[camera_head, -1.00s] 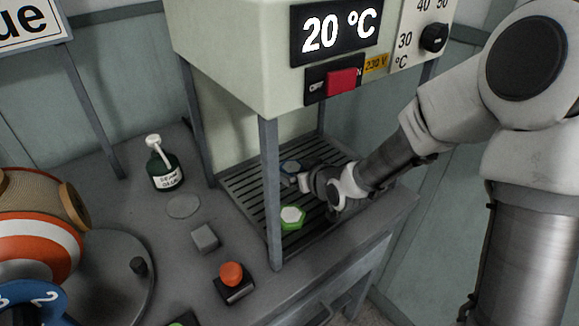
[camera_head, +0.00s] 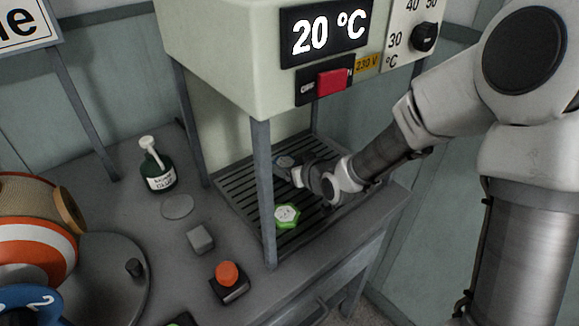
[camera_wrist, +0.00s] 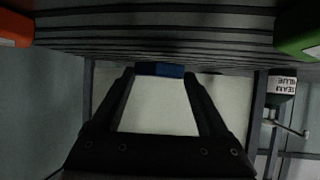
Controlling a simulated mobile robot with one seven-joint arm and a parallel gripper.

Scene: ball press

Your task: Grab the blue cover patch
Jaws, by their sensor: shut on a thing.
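The blue cover patch (camera_wrist: 160,69) shows as a blue strip between my fingertips in the wrist view. In the head view a small round shape (camera_head: 284,161) at my fingertips seems to be the same patch; its blue is hard to make out there. My gripper (camera_head: 295,170) reaches in from the right over the slatted rack (camera_head: 237,185) under the heated box. It is shut on the patch, with the fingers still well apart around it. Whether the patch touches the rack is unclear.
A green cover patch (camera_head: 286,216) lies on the rack's near part. An orange patch (camera_wrist: 14,28) shows at the wrist view's edge. The box's grey front post (camera_head: 262,195) stands left of my gripper. A glue bottle (camera_head: 158,172) and an orange button (camera_head: 227,273) are further left.

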